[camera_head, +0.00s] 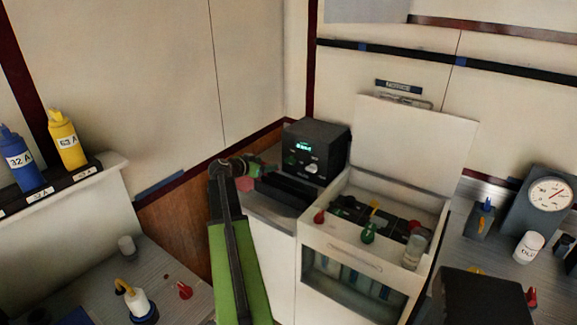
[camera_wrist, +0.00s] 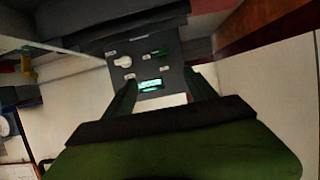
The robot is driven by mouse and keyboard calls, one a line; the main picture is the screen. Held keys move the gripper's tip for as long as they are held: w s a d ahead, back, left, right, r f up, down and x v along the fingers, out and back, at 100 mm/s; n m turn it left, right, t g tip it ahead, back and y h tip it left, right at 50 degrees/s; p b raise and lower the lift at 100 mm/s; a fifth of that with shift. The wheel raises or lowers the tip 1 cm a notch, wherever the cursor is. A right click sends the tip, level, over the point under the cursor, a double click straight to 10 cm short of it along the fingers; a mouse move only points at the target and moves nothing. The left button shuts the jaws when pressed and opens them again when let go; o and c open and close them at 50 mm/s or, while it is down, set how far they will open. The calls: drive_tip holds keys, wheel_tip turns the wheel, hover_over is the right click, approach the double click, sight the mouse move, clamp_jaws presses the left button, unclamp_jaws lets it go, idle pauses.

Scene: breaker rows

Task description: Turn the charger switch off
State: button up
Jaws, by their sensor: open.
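The charger (camera_head: 328,141) is a black box with a lit green display, standing at the back corner of the counter. Its front has a white knob (camera_head: 312,168) and a small green control (camera_head: 291,160). In the wrist view its panel appears upside down, with the display (camera_wrist: 150,84), the white knob (camera_wrist: 123,61) and the green control (camera_wrist: 160,52). Small labels are too blurred to read. My gripper (camera_wrist: 161,77) is open, its two green fingers pointing toward the panel, with nothing held between them. I cannot tell the exact gap to the panel.
Right of the charger is an open white chest (camera_head: 350,250) with a raised lid (camera_head: 415,145) and several caps and bottles. A gauge (camera_head: 549,195) and white jar (camera_head: 528,247) stand at far right. Blue (camera_head: 20,160) and yellow (camera_head: 67,140) bottles stand on the left ledge.

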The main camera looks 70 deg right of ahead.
sight(290, 160)
drive_tip(key=b+x, duration=0.6)
drive_tip(key=x, duration=1.1)
drive_tip(key=shift+w+d+f+b, duration=0.1)
drive_tip(key=shift+w+f+b, duration=0.1)
drive_tip(key=shift+b, duration=0.1)
